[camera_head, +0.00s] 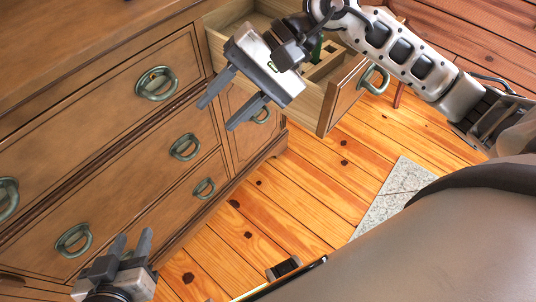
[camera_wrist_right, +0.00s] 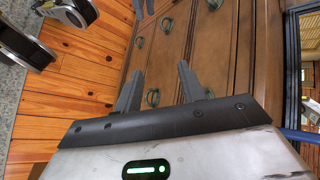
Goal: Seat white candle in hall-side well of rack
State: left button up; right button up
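My right gripper (camera_head: 218,114) is open and hangs in front of the dresser, to the left of the pulled-out drawer (camera_head: 345,97). Its two fingers (camera_wrist_right: 160,72) also show apart in the right wrist view, with nothing between them. My left gripper (camera_head: 133,236) is low at the bottom left, its fingers apart and empty, in front of the dresser's lower drawers. Inside the open drawer is a pale wooden piece (camera_head: 326,66), perhaps the rack, with something dark green (camera_head: 317,46) beside it. My right arm partly covers them. I make out no white candle in either view.
The wooden dresser (camera_head: 110,105) with green ring handles fills the left. The open drawer juts out over the plank floor (camera_head: 300,190). A grey rug (camera_head: 385,205) lies at the right. Floor between the dresser and my body is mostly clear.

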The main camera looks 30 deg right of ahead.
jog(key=s+a+r+m+t+y, duration=0.25)
jog(key=a+r+m+y, duration=0.45)
jog(key=m+y, duration=0.5)
jog(key=w+d+f+n+t+h, duration=0.1)
jog(key=d+f+n+t+h, duration=0.3)
jog(key=n, duration=0.7)
jog(key=w+d+f+n+t+h, duration=0.2)
jog(key=n+t+h, duration=0.35)
jog(key=n, duration=0.55)
jog(key=w+d+f+n+t+h, duration=0.1)
jog(key=d+f+n+t+h, duration=0.4)
jog(key=n, duration=0.7)
pick_arm(q)
jog(key=r+p, duration=0.1)
jog(key=p, duration=0.2)
jog(key=r+p, duration=0.1)
jog(key=p, duration=0.2)
jog(key=r+g+p, duration=0.1)
jog(key=p, duration=0.2)
jog(key=shift+s+a+r+y, duration=0.15)
jog(key=shift+a+r+y, duration=0.15)
jog(key=shift+a+r, duration=0.05)
pick_arm(e)
jog(key=s+f+m+g+h, duration=0.4)
jog(key=s+f+m+g, duration=0.3)
jog(key=m, duration=0.7)
notch_tip(320, 180, down, 3)
jog(key=shift+s+r, duration=0.15)
jog(key=shift+s, duration=0.35)
